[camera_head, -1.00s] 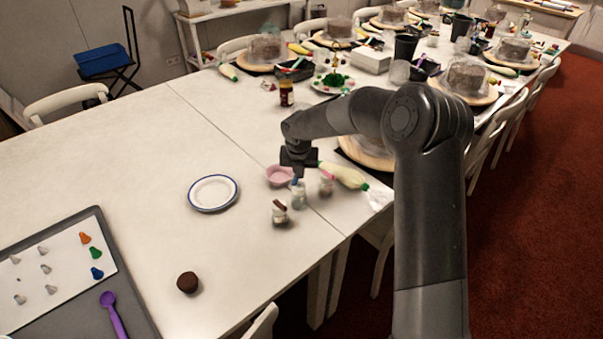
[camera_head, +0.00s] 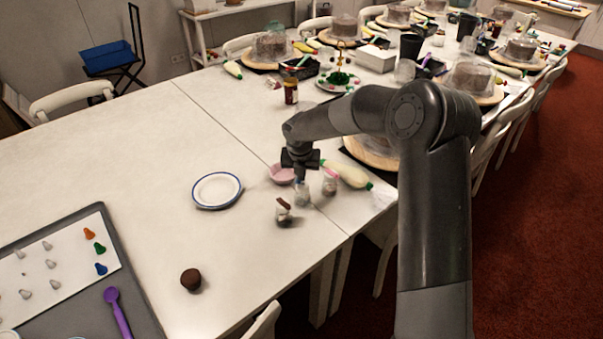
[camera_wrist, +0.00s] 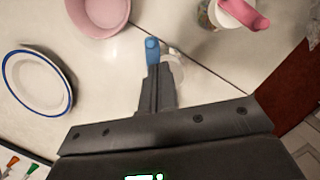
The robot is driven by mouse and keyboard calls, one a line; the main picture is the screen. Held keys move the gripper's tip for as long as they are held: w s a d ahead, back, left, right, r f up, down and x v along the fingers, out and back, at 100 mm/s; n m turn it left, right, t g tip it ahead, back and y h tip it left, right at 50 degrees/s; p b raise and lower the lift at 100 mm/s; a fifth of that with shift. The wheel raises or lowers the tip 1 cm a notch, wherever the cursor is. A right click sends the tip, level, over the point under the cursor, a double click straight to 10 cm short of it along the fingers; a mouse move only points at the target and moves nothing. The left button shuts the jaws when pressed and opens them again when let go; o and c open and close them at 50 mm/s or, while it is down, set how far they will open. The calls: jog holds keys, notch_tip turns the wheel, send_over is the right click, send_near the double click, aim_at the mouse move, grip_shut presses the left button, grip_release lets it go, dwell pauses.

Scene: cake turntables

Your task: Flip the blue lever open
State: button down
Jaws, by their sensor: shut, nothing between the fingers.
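The blue lever (camera_wrist: 152,50) shows in the wrist view just beyond my fingertips, on a small pale glass jar (camera_wrist: 172,68) mostly hidden behind my gripper. My gripper (camera_wrist: 157,72) is shut and empty, with its tips overlapping or very near the lever's near end; I cannot tell if they touch. In the head view my gripper (camera_head: 301,174) points down above the middle jar (camera_head: 301,196), and the lever is largely hidden there.
A pink-levered jar (camera_head: 330,186) stands to the right and a brown-levered jar (camera_head: 283,215) to the front left. A pink bowl (camera_head: 281,174) is close behind. A blue-rimmed plate (camera_head: 217,189) lies left. A piping bag (camera_head: 350,175) lies right.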

jog(key=s+d+r, duration=0.4)
jog(key=s+r, duration=0.1)
jog(key=r, duration=0.4)
jog(key=shift+r, duration=0.35)
